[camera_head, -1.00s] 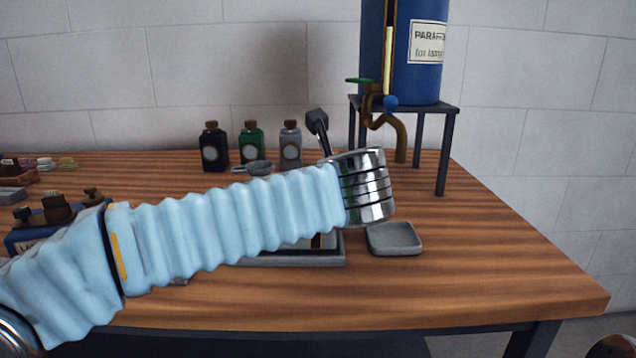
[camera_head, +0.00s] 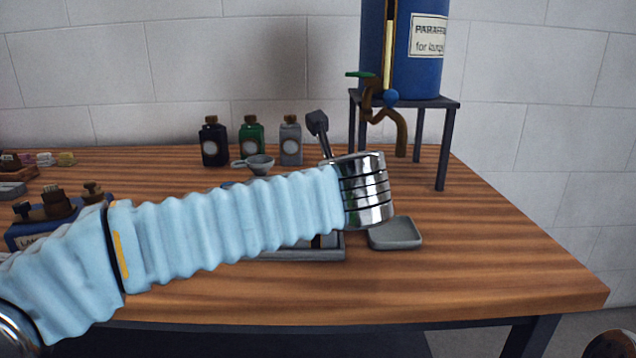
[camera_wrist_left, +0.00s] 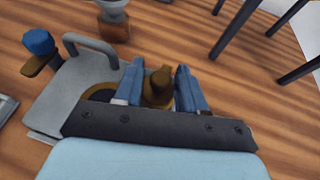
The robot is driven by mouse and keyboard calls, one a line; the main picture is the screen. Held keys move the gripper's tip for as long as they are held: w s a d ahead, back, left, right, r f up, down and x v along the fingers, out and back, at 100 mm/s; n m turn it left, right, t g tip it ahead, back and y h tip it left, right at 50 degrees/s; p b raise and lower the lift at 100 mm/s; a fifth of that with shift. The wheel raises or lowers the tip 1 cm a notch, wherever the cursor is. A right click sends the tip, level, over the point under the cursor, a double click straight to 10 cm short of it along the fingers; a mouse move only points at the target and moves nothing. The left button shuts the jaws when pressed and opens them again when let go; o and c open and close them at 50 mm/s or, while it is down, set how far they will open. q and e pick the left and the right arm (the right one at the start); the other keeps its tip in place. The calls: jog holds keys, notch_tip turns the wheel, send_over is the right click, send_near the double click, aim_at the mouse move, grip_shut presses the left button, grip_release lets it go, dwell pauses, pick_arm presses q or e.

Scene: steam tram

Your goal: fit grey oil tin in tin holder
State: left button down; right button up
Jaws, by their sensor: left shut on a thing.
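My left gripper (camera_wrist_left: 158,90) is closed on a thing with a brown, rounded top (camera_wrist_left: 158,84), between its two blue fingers. Its body is hidden, so I cannot tell its colour or how deep it sits. Beside it in the left wrist view is a grey holder-like piece (camera_wrist_left: 72,82) with a handle and a dark round opening. In the head view my left sleeve and wrist cover the gripper. Below the sleeve a grey tray edge (camera_head: 300,255) shows. A grey bottle-like tin (camera_head: 290,143) stands at the back. My right gripper is not seen.
A black tin (camera_head: 214,143) and a green tin (camera_head: 251,142) stand beside the grey one, with a funnel (camera_head: 259,164) in front. A grey dish (camera_head: 396,233) lies right of the tray. The paraffin drum (camera_head: 418,55) stands on a legged stand (camera_head: 441,150). The right front tabletop is clear.

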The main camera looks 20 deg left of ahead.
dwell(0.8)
pick_arm(q)
jog(key=c, duration=0.6)
grip_release()
jog(key=shift+o, duration=0.2)
jog(key=v, duration=1.3)
jog(key=shift+s+d+p, duration=0.2)
jog(key=shift+s+p, duration=0.15)
jog(key=shift+p, duration=0.1)
